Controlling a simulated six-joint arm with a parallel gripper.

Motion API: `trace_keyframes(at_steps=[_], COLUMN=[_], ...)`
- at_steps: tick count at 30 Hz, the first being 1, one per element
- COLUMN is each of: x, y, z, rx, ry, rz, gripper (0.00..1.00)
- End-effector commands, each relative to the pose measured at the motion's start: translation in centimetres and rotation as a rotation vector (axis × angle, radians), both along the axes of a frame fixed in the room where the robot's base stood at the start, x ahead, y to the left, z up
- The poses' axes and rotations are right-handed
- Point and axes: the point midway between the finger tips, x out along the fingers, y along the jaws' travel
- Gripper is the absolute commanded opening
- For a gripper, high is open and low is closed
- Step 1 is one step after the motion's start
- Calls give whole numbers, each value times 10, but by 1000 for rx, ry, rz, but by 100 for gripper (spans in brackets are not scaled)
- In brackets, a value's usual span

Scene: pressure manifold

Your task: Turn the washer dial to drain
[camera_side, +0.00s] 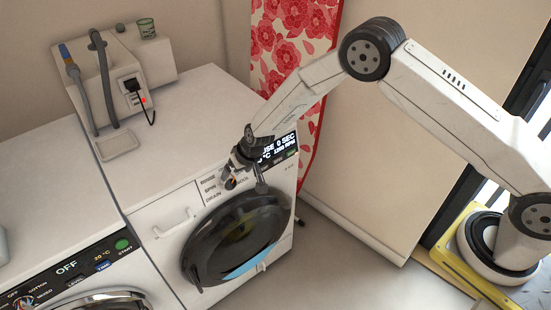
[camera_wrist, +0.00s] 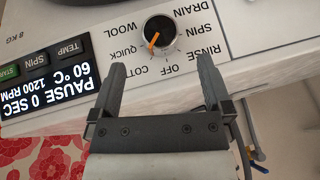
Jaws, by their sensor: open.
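The dial (camera_wrist: 160,33) is a round dark knob with an orange pointer on the white panel of the right-hand washer (camera_side: 165,120). In the wrist view, which shows the panel upside down, the pointer slants down and left, toward the QUICK and COTTON labels. The DRAIN label (camera_wrist: 191,10) is at the top right of the dial there. My gripper (camera_wrist: 160,66) is open and empty, its two fingers apart in front of the dial and not around it. In the side view my gripper (camera_side: 240,162) partly hides the dial (camera_side: 230,183).
The washer display (camera_wrist: 45,85) reads PAUSE 0 SEC, 60 °C, 1200 RPM. Below the panel is the dark round door (camera_side: 205,250). A second machine (camera_side: 50,215) stands at the left, its display reading OFF. A red floral curtain (camera_side: 285,45) hangs behind the right-hand washer.

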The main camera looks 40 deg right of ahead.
Motion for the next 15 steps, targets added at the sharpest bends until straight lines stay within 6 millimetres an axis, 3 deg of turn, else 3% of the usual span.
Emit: trace_keyframes(at_steps=[15], x=[6], y=[3], z=[-16], rx=[-1], ry=[2], rz=[1], gripper=[100])
